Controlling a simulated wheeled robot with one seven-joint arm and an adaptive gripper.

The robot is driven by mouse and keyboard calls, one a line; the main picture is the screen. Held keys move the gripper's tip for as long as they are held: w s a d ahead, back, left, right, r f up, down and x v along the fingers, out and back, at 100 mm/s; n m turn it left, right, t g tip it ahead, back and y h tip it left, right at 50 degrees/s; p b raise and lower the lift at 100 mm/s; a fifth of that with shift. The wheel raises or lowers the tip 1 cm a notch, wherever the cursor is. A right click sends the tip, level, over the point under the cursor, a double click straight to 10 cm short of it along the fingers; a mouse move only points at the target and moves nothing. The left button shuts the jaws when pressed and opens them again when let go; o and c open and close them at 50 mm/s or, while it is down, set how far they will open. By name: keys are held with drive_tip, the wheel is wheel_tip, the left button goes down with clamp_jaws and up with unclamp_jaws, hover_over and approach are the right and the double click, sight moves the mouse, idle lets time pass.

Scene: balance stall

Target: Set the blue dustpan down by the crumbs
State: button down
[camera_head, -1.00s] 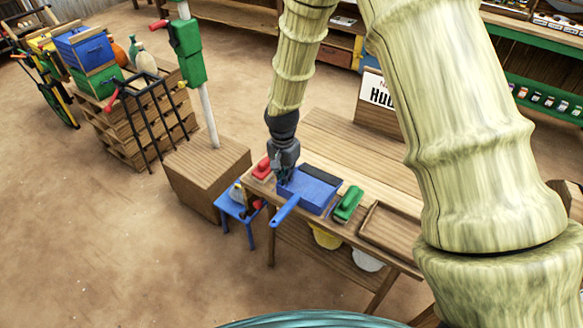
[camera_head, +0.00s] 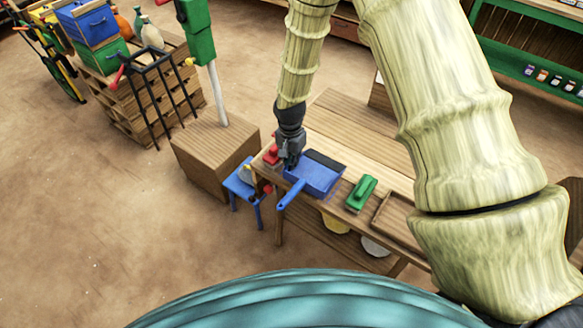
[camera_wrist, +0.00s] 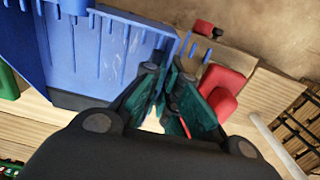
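The blue dustpan (camera_head: 318,178) is at the left end of the wooden workbench, its handle toward the bench's front edge. My gripper (camera_head: 291,165) is at its back left side. In the wrist view, the teal fingers (camera_wrist: 172,92) are close together at the rim of the dustpan (camera_wrist: 85,45) and appear shut on its side wall. The dustpan looks slightly above the bench top, though the gap beneath is hard to see. I cannot make out any crumbs on the bench; a few tiny pale specks on the floor are too small to identify.
A green brush (camera_head: 361,193) and a wooden tray (camera_head: 395,217) lie to the right on the workbench (camera_head: 340,132). A red object (camera_head: 271,155) lies left of my gripper. A blue stool (camera_head: 241,187) and a wooden box (camera_head: 213,150) stand left; open floor lies beyond.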

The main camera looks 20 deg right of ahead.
drive_tip(key=shift+s+f, duration=0.4)
drive_tip(key=shift+f, duration=0.05)
drive_tip(key=f, duration=0.1)
drive_tip(key=f+p, duration=0.1)
drive_tip(key=shift+w+f, duration=0.3)
drive_tip(key=shift+f, duration=0.05)
drive_tip(key=shift+s+r, duration=0.15)
drive_tip(key=shift+f, duration=0.2)
drive_tip(key=c, duration=1.7)
unclamp_jaws()
drive_tip(key=shift+o, duration=0.3)
drive_tip(key=shift+r, duration=0.2)
drive_tip(key=shift+a+r+b, duration=0.1)
drive_tip(key=shift+r+b, duration=1.55)
drive_tip(key=shift+r, duration=4.35)
